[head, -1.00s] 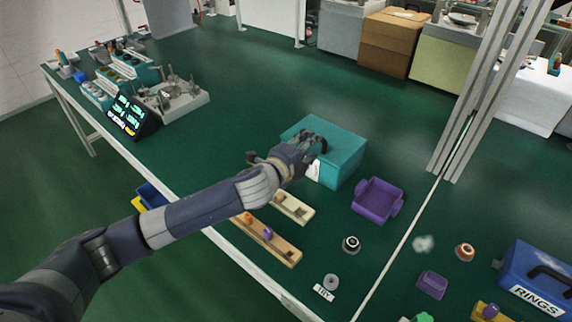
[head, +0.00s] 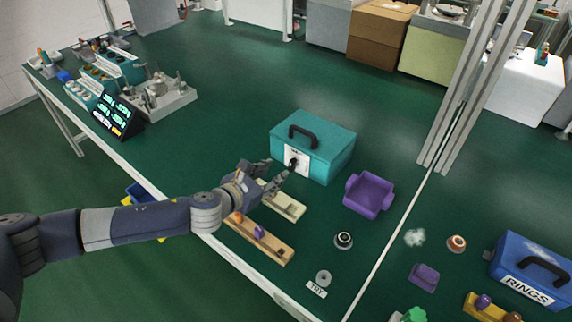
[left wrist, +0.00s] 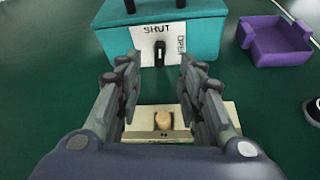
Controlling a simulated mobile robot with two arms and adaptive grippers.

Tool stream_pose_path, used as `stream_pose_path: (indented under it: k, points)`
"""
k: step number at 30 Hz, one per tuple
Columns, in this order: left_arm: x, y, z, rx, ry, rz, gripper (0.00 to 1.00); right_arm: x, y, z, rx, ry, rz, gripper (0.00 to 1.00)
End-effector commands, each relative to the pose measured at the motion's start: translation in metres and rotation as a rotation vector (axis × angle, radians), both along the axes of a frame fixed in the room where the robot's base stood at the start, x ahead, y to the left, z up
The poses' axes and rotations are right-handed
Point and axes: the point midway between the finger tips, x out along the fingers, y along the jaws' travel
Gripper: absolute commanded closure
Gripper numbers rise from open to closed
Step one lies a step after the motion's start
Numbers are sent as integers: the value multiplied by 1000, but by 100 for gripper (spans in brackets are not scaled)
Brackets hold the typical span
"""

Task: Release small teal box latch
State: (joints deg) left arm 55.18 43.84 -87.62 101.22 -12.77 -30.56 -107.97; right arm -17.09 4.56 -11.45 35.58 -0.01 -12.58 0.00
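The small teal box (head: 325,155) stands shut on the green table with a black handle on its lid. Its front has a white panel (left wrist: 152,48) marked SHUT and OPEN. The black latch (left wrist: 160,52) on the panel stands upright, its upper end towards SHUT; OPEN is to its right. My left gripper (head: 274,174) is in front of the panel, apart from the box. In the left wrist view its fingers (left wrist: 160,75) are spread with nothing between them, and the latch shows beyond their tips. My right gripper is in neither view.
A cream board (left wrist: 190,117) with a tan knob lies below my left fingers, and a wooden board (head: 270,245) lies nearer the edge. A purple tray (head: 368,195) stands right of the box. A blue RINGS case (head: 520,262) is far right. The table behind the box is clear.

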Motion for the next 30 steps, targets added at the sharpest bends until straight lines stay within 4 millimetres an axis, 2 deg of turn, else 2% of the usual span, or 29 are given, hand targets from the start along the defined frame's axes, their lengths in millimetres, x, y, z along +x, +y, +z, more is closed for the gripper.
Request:
stream_pose_path:
  k: [9,15,21,30]
  points:
    - [42,-24,-19,-3,-1,2,65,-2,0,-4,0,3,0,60]
    - [62,-35,-28,-4,0,2,65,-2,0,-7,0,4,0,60]
    - [72,-41,-33,-4,1,3,65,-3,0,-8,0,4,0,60]
    - [74,-42,-33,-5,1,2,65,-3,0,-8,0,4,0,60]
